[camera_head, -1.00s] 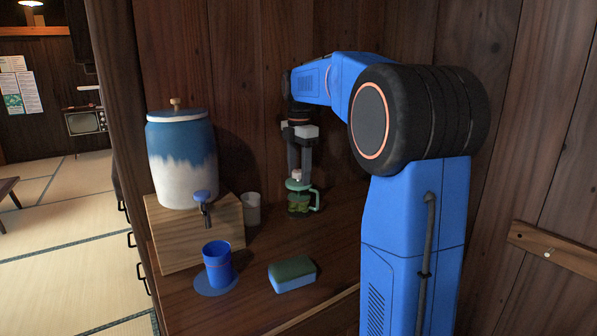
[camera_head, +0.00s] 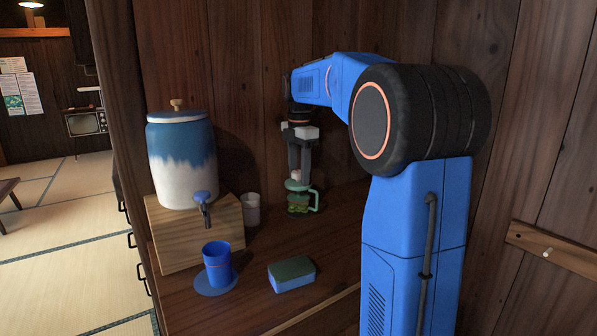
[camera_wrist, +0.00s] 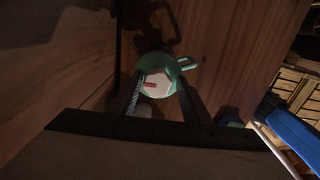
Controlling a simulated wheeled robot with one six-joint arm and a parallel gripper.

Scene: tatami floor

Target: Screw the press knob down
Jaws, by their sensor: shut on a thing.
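The press is a small clear jar with green contents (camera_head: 298,203) and a green lid and handle. It stands upright on the wooden counter near the back wall. My gripper (camera_head: 298,174) points down over it, with its dark fingers at the pale knob (camera_head: 296,175) on top. In the wrist view, my gripper (camera_wrist: 158,92) has one finger on each side of the round white knob (camera_wrist: 156,84), which bears a red mark. The green lid (camera_wrist: 152,62) and its side handle show beyond the knob. The fingers are shut on the knob. The jar's lower part is hidden in the wrist view.
A blue-and-white dispenser (camera_head: 182,165) stands on a wooden box (camera_head: 190,240) to the left. A grey cup (camera_head: 251,210) is close left of the press. A blue cup (camera_head: 217,262) on a coaster and a sponge (camera_head: 292,275) lie nearer the front. The wall is close behind.

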